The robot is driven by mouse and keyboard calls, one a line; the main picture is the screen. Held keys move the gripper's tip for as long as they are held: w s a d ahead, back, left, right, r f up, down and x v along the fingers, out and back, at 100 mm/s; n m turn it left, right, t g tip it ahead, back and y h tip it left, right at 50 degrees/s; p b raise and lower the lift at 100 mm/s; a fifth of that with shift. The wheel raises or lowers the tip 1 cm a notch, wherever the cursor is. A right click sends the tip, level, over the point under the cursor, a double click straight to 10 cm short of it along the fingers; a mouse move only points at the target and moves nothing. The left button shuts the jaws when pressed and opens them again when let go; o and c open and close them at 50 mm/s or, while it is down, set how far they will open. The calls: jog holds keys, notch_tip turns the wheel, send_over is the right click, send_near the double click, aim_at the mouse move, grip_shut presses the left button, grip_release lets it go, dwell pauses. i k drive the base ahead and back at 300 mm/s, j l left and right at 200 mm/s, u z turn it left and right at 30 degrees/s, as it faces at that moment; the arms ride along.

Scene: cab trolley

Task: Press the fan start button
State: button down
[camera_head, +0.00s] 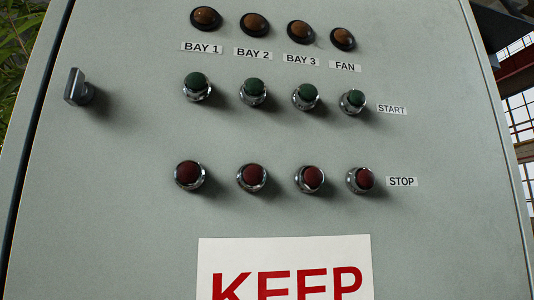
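The fan start button (355,98) is a green button in a chrome ring on the grey-green cabinet door. It is the rightmost of the green row, directly left of the START label (392,109). Above it are the FAN label (345,66) and an amber lamp (343,38), which looks unlit. Below it is the red fan stop button (364,179), beside the STOP label (402,182). My gripper does not show in this view, and nothing covers the button.
Green start buttons for BAY 3 (306,95), BAY 2 (254,91) and BAY 1 (197,84) stick out to the left. Red stop buttons sit below them. A door handle (77,88) protrudes at the left. A KEEP sign (285,253) lies low on the door (100,210).

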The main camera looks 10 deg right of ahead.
aim_at(356, 98)
jog(key=j+z, duration=0.15)
jog(key=z, duration=0.6)
jog(key=k+j+z, duration=0.2)
jog(key=j+z, duration=0.15)
jog(key=k+j+z, duration=0.3)
jog(key=j, duration=0.2)
jog(key=k+j+z, duration=0.35)
jog(key=k+j, duration=0.65)
jog(key=k+j+z, duration=0.05)
